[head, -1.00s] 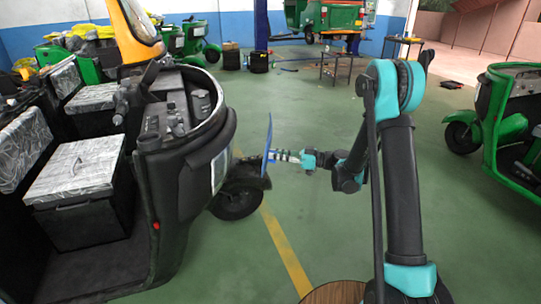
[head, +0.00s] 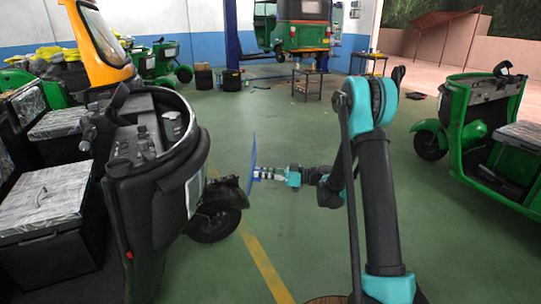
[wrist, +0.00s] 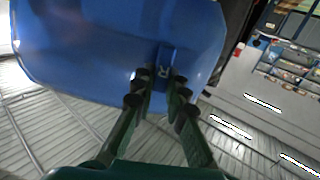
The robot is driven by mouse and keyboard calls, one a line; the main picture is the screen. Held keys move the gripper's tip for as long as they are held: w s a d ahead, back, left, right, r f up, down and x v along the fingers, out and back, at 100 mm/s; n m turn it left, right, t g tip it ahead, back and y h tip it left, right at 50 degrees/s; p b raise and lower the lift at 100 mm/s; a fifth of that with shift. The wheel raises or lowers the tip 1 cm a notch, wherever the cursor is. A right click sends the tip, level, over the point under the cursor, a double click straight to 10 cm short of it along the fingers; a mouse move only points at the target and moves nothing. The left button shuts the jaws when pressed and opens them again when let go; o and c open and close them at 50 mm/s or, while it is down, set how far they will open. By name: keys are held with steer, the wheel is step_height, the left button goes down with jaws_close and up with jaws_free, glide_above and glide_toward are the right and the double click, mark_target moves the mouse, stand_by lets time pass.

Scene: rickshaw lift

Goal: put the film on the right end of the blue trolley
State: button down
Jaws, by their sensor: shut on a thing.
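My gripper (head: 266,175) is shut on a blue, thin, sheet-like panel (head: 252,166) and holds it upright, clear of the floor, seen nearly edge-on in the head view. In the wrist view, the fingers (wrist: 160,94) close around a raised tab on the blue panel (wrist: 100,45). The tab bears a light mark like an R. I cannot tell whether this panel is the film. I cannot make out a blue trolley in either view.
A black rickshaw (head: 152,215) stands close on the left, its front wheel (head: 215,225) near the panel. A green rickshaw (head: 480,130) stands at right. A low table (head: 307,76) and a green vehicle (head: 300,35) are at the back. The middle floor (head: 300,130) is clear.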

steer(key=w+d+r+m+t+h, duration=0.2)
steer(key=w+d+m+t+h, duration=0.4)
steer(key=w+d+m+t, duration=0.5)
steer(key=w+d+r+m+t+h, duration=0.1)
steer(key=w+d+m+t+h, duration=0.2)
steer(key=d+h, duration=0.3)
steer(key=w+d+r+m+t+h, duration=0.1)
steer(key=w+d+m+t+h, duration=0.2)
steer(key=d, duration=1)
steer(key=h, duration=0.3)
steer(key=shift+d+r, duration=0.2)
